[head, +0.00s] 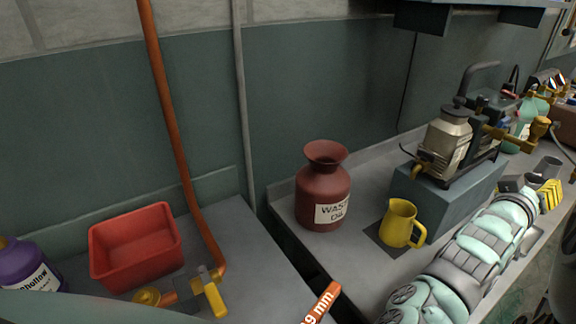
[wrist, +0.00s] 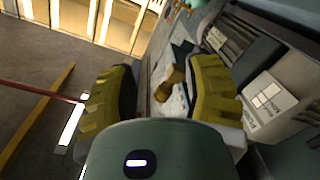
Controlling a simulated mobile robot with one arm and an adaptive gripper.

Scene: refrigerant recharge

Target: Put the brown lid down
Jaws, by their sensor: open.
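I cannot clearly pick out the brown lid in either view. My gripper (wrist: 164,88) is open in the wrist view, its two yellow fingers wide apart with nothing held between them. Beyond the fingers, a small brown-gold object (wrist: 171,84) shows over a pale surface; I cannot tell whether it is the lid. In the head view my gripper (head: 545,186) is at the right, by the front edge of the counter. A red-brown waste oil jug (head: 323,198) stands upright with its flared mouth uncovered.
A yellow pitcher (head: 399,224) stands beside a grey block (head: 440,200) carrying a pump (head: 446,140) with brass fittings. A red bin (head: 135,249), a purple bottle (head: 27,268) and an orange pipe (head: 172,120) with a yellow-handled valve (head: 214,297) are at the left. A gap splits the counter.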

